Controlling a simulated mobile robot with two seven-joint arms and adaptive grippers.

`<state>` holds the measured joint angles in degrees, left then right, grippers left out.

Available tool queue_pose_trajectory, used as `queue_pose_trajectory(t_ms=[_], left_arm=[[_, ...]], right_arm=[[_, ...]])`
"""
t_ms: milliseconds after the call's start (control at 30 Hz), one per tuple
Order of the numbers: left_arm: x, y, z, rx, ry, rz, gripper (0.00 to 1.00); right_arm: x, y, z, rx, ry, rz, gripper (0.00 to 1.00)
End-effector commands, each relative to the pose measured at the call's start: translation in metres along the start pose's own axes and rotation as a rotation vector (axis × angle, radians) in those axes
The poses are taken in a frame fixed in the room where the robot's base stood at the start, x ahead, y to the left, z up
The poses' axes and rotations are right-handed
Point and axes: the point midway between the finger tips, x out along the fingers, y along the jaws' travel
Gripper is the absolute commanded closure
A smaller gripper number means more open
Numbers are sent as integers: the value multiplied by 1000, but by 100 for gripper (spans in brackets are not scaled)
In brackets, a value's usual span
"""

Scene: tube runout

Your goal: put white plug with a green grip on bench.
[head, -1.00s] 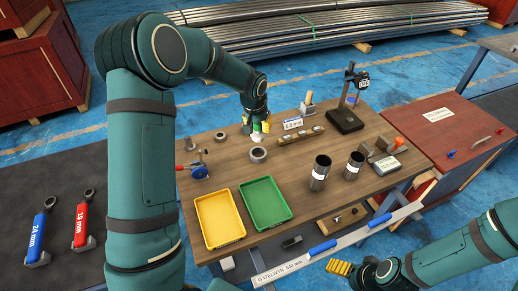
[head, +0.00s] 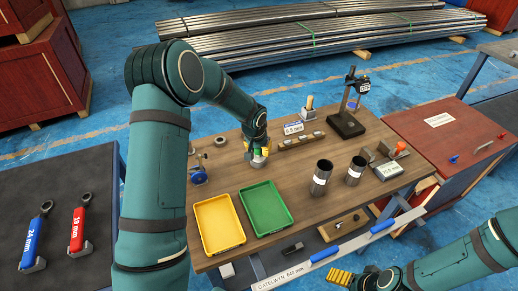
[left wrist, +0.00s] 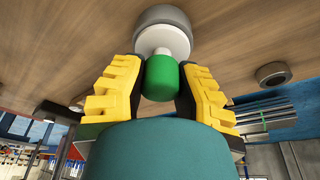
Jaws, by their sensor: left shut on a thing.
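The white plug with a green grip (left wrist: 162,75) is between the yellow fingers of my left gripper (left wrist: 155,90), which is shut on the green grip. Its white flange is against or just in front of a grey ring (left wrist: 165,14); I cannot tell whether it touches. In the head view, my left gripper (head: 258,152) is low over the wooden bench (head: 310,205), at the ring, with a bit of the green grip showing. My right gripper (head: 340,277) is at the bottom edge, beyond the bench front; its jaw state is unclear.
Yellow (head: 219,224) and green (head: 265,207) trays lie on the bench front left. Two dark tubes (head: 321,177) stand to their right. A dial gauge stand (head: 346,120) and a slotted block (head: 300,141) are behind. Another small ring (head: 220,141) lies left of the gripper.

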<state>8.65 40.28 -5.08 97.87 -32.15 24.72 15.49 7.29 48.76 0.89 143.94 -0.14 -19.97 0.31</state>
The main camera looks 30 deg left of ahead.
Motion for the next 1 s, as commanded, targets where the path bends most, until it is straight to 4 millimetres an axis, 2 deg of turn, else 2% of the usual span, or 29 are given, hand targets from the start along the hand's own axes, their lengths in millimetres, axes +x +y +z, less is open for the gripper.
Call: queue_pose_trajectory(t_ms=[67,100,133,167,567,667,1000], left_arm=[[4,0,1,0,0,0,100],[3,0,1,0,0,0,60],[3,0,1,0,0,0,50],[3,0,1,0,0,0,46],[-2,0,0,0,0,0,46],[-15,0,-1,-1,2,0,46],[-85,0,-1,-1,2,0,46]], right_arm=[[3,1,0,0,1,0,15],[3,1,0,0,2,0,15],[3,1,0,0,2,0,15],[3,1,0,0,2,0,15],[-2,-1,0,0,0,0,15],[-3,-1,0,0,-1,0,15],[-13,-5,-2,2,4,1,15]])
